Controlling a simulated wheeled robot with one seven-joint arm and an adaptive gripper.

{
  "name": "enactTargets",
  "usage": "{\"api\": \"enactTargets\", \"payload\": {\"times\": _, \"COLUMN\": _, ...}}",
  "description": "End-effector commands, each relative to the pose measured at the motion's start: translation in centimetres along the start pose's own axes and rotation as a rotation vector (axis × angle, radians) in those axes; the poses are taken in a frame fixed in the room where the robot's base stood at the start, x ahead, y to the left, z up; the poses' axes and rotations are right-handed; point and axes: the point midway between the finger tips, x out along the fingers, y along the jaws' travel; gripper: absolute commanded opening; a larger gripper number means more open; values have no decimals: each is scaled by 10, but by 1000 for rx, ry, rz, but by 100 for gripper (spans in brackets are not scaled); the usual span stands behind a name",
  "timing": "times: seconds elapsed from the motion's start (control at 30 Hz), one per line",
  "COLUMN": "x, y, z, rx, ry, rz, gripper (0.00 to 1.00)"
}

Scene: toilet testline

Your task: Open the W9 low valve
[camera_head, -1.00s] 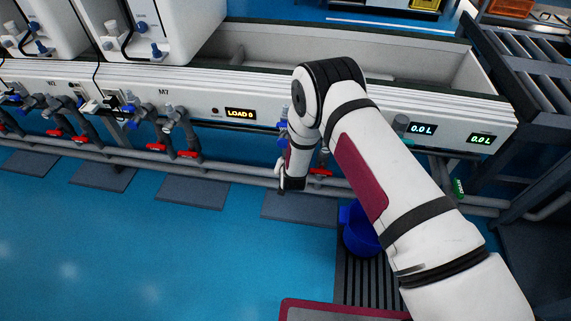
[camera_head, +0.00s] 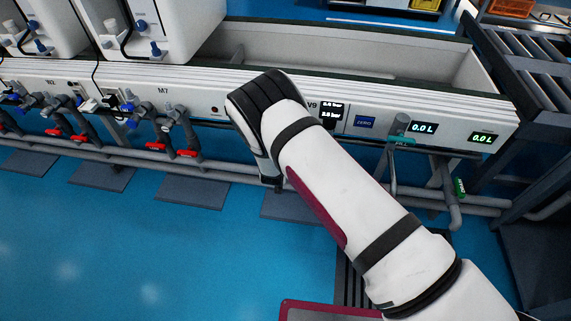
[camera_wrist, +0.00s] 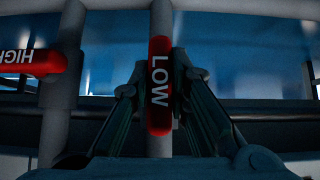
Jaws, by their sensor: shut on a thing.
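The red LOW handle (camera_wrist: 158,115) of the valve is in the middle of the wrist view, with its white lettering running along it. It lies in line with the grey pipe (camera_wrist: 160,148) behind it. My gripper (camera_wrist: 160,72) has one finger on each side of the handle and is shut on it. The red HIGH handle (camera_wrist: 32,62) at the left lies across its own pipe. In the head view the W9 label (camera_head: 312,105), partly covered, is beside the pressure display (camera_head: 332,114). My arm hides the valve and gripper there.
Other red valve handles (camera_head: 188,153) are on the bench front to the left. A blue ZERO panel (camera_head: 365,122) and a 0.0 L display (camera_head: 424,129) are to the right. A horizontal grey pipe (camera_head: 225,177) runs below. The blue floor (camera_head: 130,255) is open.

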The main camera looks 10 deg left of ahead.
Motion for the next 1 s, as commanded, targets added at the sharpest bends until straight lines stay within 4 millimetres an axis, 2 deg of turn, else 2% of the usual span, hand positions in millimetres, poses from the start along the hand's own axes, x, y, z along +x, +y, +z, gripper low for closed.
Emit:
{"api": "enactTargets", "payload": {"times": 0.13, "x": 0, "y": 0, "z": -1, "rx": -1, "ry": 2, "rz": -1, "gripper": 0}}
{"api": "enactTargets", "payload": {"times": 0.17, "x": 0, "y": 0, "z": -1, "rx": -1, "ry": 3, "rz": -1, "gripper": 21}}
{"api": "enactTargets", "payload": {"times": 0.23, "x": 0, "y": 0, "z": -1, "rx": -1, "ry": 3, "rz": -1, "gripper": 37}}
{"api": "enactTargets", "payload": {"times": 0.53, "x": 0, "y": 0, "z": -1, "rx": 0, "ry": 1, "rz": -1, "gripper": 37}}
{"api": "enactTargets", "payload": {"times": 0.67, "x": -8, "y": 0, "z": -1, "rx": 0, "ry": 1, "rz": -1, "gripper": 37}}
{"api": "enactTargets", "payload": {"times": 0.77, "x": -22, "y": -1, "z": -1, "rx": 1, "ry": 1, "rz": -1, "gripper": 37}}
{"api": "enactTargets", "payload": {"times": 1.0, "x": -71, "y": -1, "z": -1, "rx": 0, "ry": 1, "rz": -3, "gripper": 37}}
